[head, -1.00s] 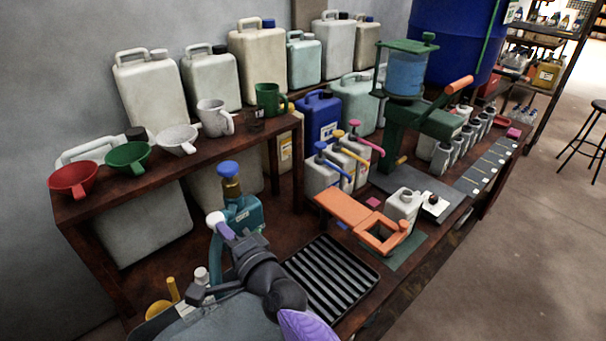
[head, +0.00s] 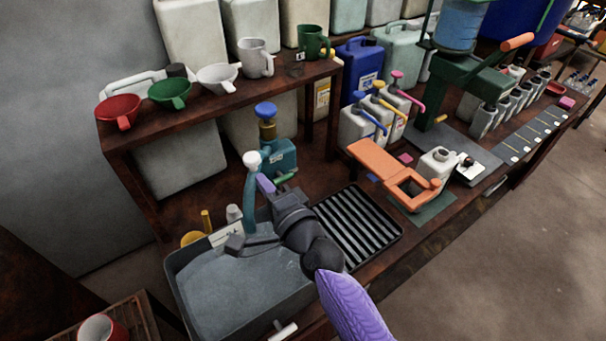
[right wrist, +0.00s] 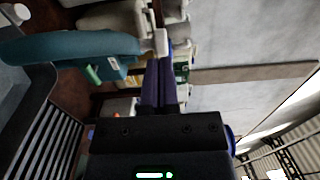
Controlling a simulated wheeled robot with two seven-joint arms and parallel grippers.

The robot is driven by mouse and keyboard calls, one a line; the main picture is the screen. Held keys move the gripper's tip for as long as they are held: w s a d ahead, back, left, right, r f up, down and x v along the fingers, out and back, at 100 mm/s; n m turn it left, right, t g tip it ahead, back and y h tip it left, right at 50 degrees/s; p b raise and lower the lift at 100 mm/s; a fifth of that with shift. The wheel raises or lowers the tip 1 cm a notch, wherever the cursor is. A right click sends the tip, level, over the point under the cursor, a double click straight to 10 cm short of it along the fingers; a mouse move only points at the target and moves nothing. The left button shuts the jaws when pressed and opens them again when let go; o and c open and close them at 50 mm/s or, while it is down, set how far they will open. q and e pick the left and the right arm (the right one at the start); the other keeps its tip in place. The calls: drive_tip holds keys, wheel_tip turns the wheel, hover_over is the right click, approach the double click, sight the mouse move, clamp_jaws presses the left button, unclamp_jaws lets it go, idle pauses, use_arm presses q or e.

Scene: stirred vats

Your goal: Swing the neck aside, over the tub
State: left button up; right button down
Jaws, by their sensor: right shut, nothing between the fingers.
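The teal neck (head: 250,205) curves down from a white end (head: 252,160) beside a teal body (head: 281,158) with a blue knob (head: 266,110). Its lower part shows against the back of the grey tub (head: 180,290); whether it is over the tub is hard to tell. My right gripper (head: 265,184) is shut and empty, its purple fingers just right of the neck. In the right wrist view the neck (right wrist: 70,47) lies left of the fingers (right wrist: 158,75), its white end close to their tips; contact is unclear. My left gripper is out of view.
A black ribbed rack (head: 357,225) lies right of the tub. An orange lever-like piece (head: 375,160) and white pump bottles (head: 362,128) stand beyond it. A wooden shelf (head: 220,95) with funnels and jugs is behind. A yellow item (head: 192,238) stands at the tub's back edge.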

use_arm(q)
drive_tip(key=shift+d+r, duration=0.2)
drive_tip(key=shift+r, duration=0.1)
use_arm(e)
drive_tip(key=v, duration=0.6)
drive_tip(key=shift+s+d, duration=0.3)
drive_tip(key=shift+d, duration=0.05)
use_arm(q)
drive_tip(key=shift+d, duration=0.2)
